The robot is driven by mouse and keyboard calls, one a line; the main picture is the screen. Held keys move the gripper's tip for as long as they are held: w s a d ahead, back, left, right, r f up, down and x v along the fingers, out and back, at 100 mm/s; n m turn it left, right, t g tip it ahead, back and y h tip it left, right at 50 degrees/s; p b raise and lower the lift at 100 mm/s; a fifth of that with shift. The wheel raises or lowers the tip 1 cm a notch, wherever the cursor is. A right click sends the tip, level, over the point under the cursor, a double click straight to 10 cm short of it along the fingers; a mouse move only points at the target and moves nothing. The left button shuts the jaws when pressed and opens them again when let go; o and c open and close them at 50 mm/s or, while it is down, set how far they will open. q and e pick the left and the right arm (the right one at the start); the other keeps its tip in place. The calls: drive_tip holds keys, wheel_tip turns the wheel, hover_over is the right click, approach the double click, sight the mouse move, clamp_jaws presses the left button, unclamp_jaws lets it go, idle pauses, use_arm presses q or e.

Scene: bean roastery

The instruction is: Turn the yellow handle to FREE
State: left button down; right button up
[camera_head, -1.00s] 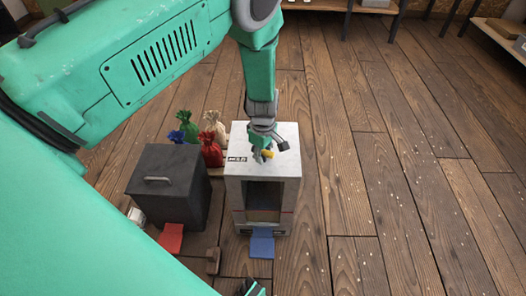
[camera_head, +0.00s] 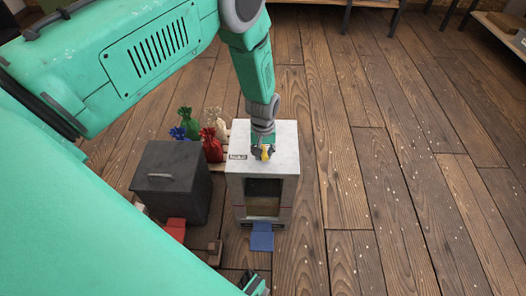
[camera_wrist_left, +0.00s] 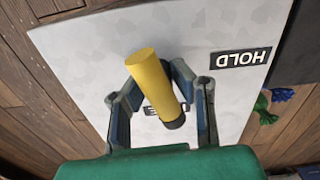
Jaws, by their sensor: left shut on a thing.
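The yellow handle (camera_head: 265,154) is on top of the white machine (camera_head: 284,163). My left gripper (camera_head: 262,151) reaches down onto it from above. In the left wrist view the handle (camera_wrist_left: 150,74) sits between the two fingers of my left gripper (camera_wrist_left: 160,100), which is shut on it. The handle slants there from upper left to a dark end at lower right. A black HOLD label (camera_wrist_left: 240,57) reads upside down to the right, apart from the handle. A second label (camera_wrist_left: 151,111) is mostly hidden behind the handle and cannot be fully read.
A dark lidded box (camera_head: 165,190) stands left of the machine. Several coloured sacks, including a red one (camera_head: 211,147), stand behind it. A blue flap (camera_head: 262,237) and a red flap (camera_head: 175,229) stick out in front. The wooden floor (camera_head: 380,200) at right is clear of large objects.

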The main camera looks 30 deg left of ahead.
sight(264, 148)
use_arm(q)
drive_tip(key=shift+w+d+m, duration=0.1)
drive_tip(key=shift+m, duration=1.3)
drive_tip(key=c, duration=1.3)
unclamp_jaws()
wheel_tip(264, 148, up, 12)
